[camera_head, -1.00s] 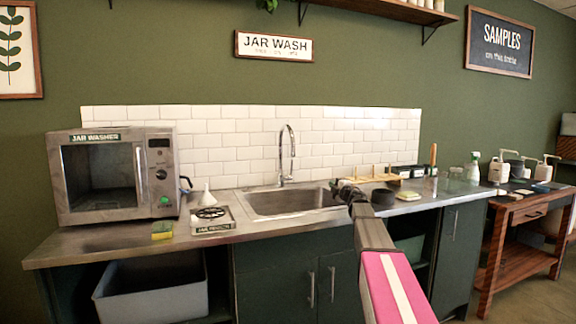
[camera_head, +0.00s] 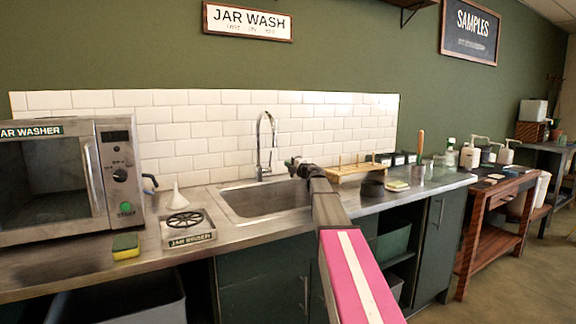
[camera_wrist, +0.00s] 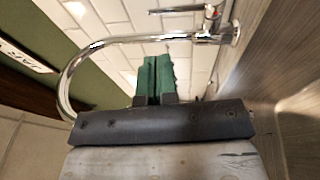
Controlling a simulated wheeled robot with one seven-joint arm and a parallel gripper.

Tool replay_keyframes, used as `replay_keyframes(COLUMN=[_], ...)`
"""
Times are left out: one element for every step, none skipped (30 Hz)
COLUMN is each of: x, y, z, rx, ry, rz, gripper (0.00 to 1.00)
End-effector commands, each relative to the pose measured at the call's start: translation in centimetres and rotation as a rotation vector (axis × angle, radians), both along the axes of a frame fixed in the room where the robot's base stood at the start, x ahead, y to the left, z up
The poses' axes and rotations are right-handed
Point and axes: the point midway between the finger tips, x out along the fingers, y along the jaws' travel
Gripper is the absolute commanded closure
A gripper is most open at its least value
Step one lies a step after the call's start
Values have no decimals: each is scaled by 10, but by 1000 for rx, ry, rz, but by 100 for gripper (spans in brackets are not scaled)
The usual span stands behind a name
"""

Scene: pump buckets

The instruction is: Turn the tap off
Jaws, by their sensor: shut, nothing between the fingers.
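The chrome tap (camera_head: 260,148) stands upright behind the sink (camera_head: 268,200), with its tall spout curving over the top. In the wrist view the tap (camera_wrist: 130,40) lies sideways, its base at the right and its curved spout at the left. Its small lever (camera_wrist: 211,13) shows near the base. My gripper (camera_head: 293,163) is over the sink's right back area, just right of the tap in the head view. In the wrist view its green fingers (camera_wrist: 157,62) are together and empty, pointing toward the tap body. No water stream is clearly visible.
A jar washer (camera_head: 60,185), a funnel (camera_head: 175,198), a sponge (camera_head: 125,246) and a jar rinser (camera_head: 187,226) are left of the sink. A wooden rack (camera_head: 350,173) and a dark bowl (camera_head: 373,188) stand right of it. White tiles (camera_head: 205,130) back the counter.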

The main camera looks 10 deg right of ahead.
Motion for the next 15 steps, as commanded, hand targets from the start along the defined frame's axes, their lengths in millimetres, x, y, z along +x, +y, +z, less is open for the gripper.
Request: replay_keyframes(x=[10,14,21,25,30,37,42,47,53,58,63,69,74,79,84], y=[4,6,10,13,16,19,21,24,28,31,34,37,40,42,45], z=[1,2,3,4,5,6,7,8,9,9,10,11,12,13,14], rx=[0,0,0,0,0,0,0,0,0,0,0,0,0,0,0], ry=[0,0,0,0,0,0,0,0,0,0,0,0,0,0,0], rz=[1,1,1,1,1,1,1,1,1,1,1,1,1,1,1], gripper=[100,100,100,100,100,100,100,100,100,100,100,100,100,100,100])
